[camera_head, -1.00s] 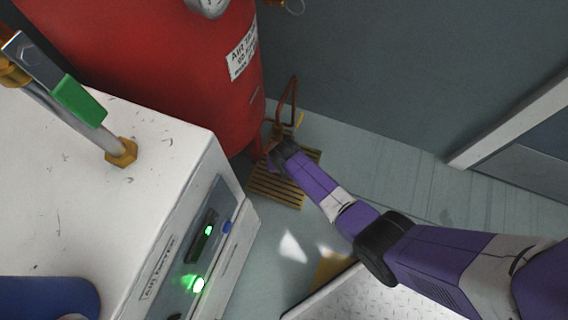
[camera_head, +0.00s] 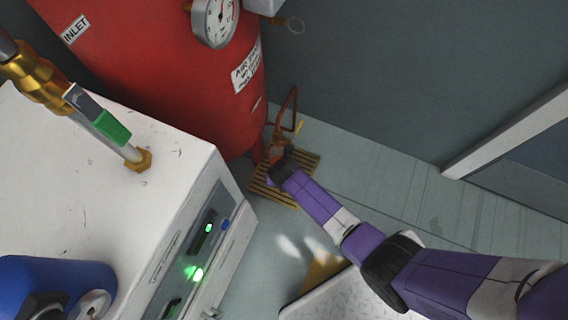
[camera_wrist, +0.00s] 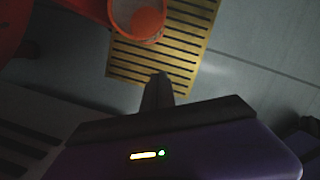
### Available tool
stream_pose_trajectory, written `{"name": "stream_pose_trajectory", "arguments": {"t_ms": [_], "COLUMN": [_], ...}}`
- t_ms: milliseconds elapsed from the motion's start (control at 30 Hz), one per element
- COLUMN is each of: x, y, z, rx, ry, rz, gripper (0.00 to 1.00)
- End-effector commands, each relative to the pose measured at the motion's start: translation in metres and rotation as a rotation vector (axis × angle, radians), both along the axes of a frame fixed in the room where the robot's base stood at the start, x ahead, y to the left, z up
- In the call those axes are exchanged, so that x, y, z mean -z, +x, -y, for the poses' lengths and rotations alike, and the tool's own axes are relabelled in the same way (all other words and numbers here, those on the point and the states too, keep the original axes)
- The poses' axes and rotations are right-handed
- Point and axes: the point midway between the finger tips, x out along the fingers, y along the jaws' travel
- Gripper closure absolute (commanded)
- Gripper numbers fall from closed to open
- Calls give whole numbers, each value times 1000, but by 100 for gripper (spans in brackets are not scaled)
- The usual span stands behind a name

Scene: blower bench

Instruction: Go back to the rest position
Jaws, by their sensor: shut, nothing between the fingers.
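My gripper (camera_wrist: 158,88) is shut and empty in the wrist view, its fingertips together over the floor near a yellow slotted grate (camera_wrist: 185,50). In the head view my purple arm reaches from the lower right toward the foot of the red air tank (camera_head: 185,75). There the fingers are hidden behind the wrist. The grate (camera_head: 262,192) lies on the floor around and under that spot. A copper-coloured pipe with a small valve (camera_head: 284,125) rises just beyond my wrist; I cannot tell whether anything touches it.
A white cabinet (camera_head: 165,205) with green lights stands at left, carrying a pipe with a green-handled valve (camera_head: 112,128) and a blue motor-like part (camera_head: 55,280). A gauge (camera_head: 215,20) sits on the tank. The grey wall (camera_head: 390,80) is behind. Floor right of the grate is open.

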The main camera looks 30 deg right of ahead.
Motion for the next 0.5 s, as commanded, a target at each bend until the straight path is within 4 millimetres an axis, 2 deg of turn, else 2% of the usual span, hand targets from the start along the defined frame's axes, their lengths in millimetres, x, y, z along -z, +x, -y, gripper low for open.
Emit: {"name": "stream_pose_trajectory", "arguments": {"t_ms": [33, 200, 500], "x": [-14, -31, -37], "y": [-2, -6, -9], "z": [-1, -3, -4], "rx": [0, -1, 0], "ry": [0, -1, -1], "rz": [1, 1, 0], "gripper": [100, 100, 100]}}
